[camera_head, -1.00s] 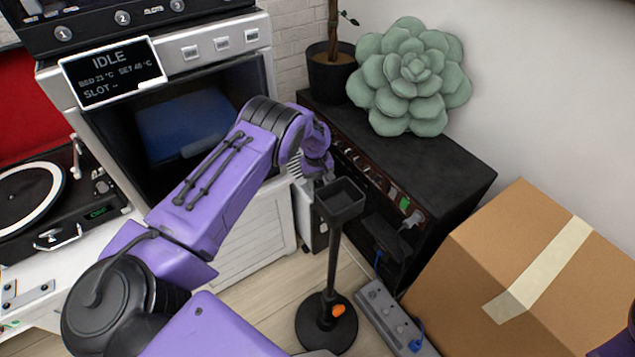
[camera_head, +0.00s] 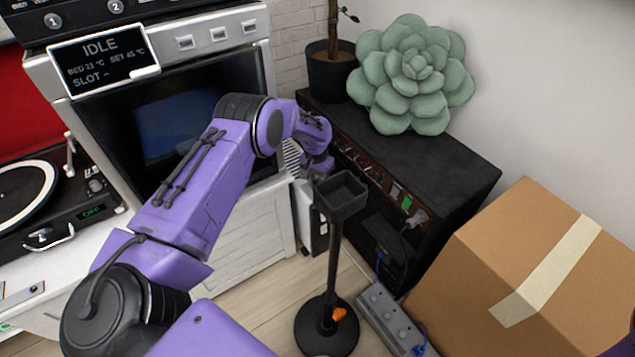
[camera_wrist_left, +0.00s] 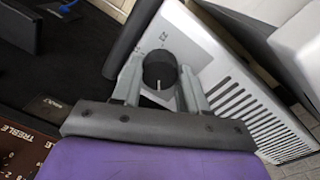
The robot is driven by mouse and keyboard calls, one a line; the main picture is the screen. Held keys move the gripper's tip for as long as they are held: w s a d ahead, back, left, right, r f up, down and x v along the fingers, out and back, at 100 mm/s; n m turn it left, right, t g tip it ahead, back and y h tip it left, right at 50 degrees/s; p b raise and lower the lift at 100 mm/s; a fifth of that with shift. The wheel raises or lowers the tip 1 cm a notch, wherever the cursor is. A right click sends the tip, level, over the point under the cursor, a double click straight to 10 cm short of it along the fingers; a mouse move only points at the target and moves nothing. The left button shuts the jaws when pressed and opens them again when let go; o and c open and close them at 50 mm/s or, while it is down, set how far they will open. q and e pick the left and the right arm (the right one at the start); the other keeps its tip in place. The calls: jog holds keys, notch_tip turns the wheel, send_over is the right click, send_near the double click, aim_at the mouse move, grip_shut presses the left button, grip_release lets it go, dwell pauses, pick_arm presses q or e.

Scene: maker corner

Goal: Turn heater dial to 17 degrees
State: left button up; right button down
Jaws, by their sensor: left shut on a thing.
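The heater is a pale box with slotted vents, in the left wrist view (camera_wrist_left: 243,105); in the head view only part of its side (camera_head: 306,213) shows behind my left arm. Its dark round dial (camera_wrist_left: 159,68) sits on a grey panel with small numbers around it, a few too small to read surely. A white pointer line on the dial faces toward the bottom of the wrist view. My left gripper (camera_wrist_left: 160,85) is shut on the dial, one finger on each side. In the head view the fingertips are hidden behind my wrist. My right gripper is not in view.
A black amplifier cabinet (camera_head: 440,160) with a green succulent cushion (camera_head: 412,75) stands right of the heater. A black stand with a square tray (camera_head: 341,193) is close to my left wrist. A cardboard box (camera_head: 480,260) and power strip (camera_head: 390,318) lie at right.

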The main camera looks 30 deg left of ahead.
pick_arm(q)
jog(key=shift+w+r+m, duration=0.1)
jog(key=shift+m, duration=0.5)
jog(key=o, duration=1.1)
jog(key=shift+c, duration=0.2)
notch_tip(320, 180, up, 10)
jog(key=p, duration=0.2)
jog(key=shift+a+r, duration=0.2)
jog(key=shift+a, duration=0.1)
